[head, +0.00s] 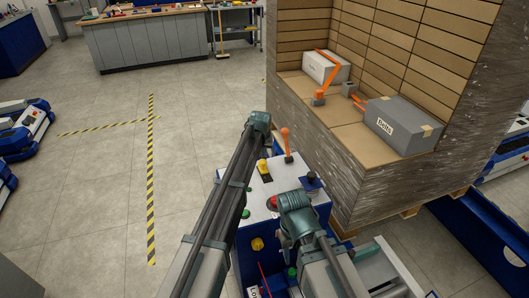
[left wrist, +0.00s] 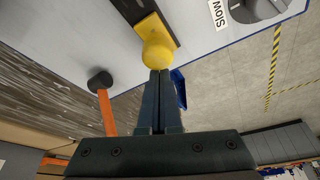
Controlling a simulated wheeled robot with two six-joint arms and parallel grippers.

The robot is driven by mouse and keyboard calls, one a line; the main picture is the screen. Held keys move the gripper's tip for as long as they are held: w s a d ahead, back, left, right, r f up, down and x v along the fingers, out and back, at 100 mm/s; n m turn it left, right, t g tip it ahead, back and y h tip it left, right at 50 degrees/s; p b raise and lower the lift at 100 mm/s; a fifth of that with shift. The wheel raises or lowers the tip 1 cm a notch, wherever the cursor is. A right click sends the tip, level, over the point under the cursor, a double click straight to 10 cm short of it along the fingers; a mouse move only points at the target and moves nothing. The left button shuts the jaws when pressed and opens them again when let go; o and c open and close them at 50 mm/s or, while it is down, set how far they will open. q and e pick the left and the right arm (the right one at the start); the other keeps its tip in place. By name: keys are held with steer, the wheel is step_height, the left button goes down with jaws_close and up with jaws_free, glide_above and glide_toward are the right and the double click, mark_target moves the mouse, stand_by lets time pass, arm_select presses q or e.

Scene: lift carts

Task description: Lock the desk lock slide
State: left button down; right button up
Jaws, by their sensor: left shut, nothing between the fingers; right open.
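The control desk (head: 243,208) has a pale top and blue sides. A slide with a yellow knob (head: 263,168) on a dark slotted plate sits on its top; I take this to be the lock slide. In the left wrist view the round yellow knob (left wrist: 157,50) stands right at the tips of my left gripper (left wrist: 159,76). The fingers are shut with nothing between them; I cannot tell whether they touch the knob. In the head view my left wrist is above and behind the slide. My right gripper (head: 292,203) is open over the desk's right part; its fingertips are hard to see.
A red button (head: 272,203), a black knob (head: 312,180) and green buttons are close by. A wrapped pallet load with a Belts box (head: 402,125) rises at the right.

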mark_target(268, 170)
arm_select(q)
steer(key=s, duration=0.1)
steer(key=s+d, duration=0.1)
steer(key=s, duration=0.2)
steer(key=shift+s+d, duration=0.25)
steer(key=shift+d, duration=0.15)
steer(key=shift+w, duration=0.1)
steer(key=shift+w, duration=0.45)
steer(key=w, duration=0.3)
steer(key=shift+w+d, duration=0.2)
steer(key=shift+w, duration=0.2)
steer(key=p+v, duration=0.9)
steer(key=v, duration=0.1)
steer(key=shift+s+p, duration=0.25)
steer(key=shift+p, duration=0.05)
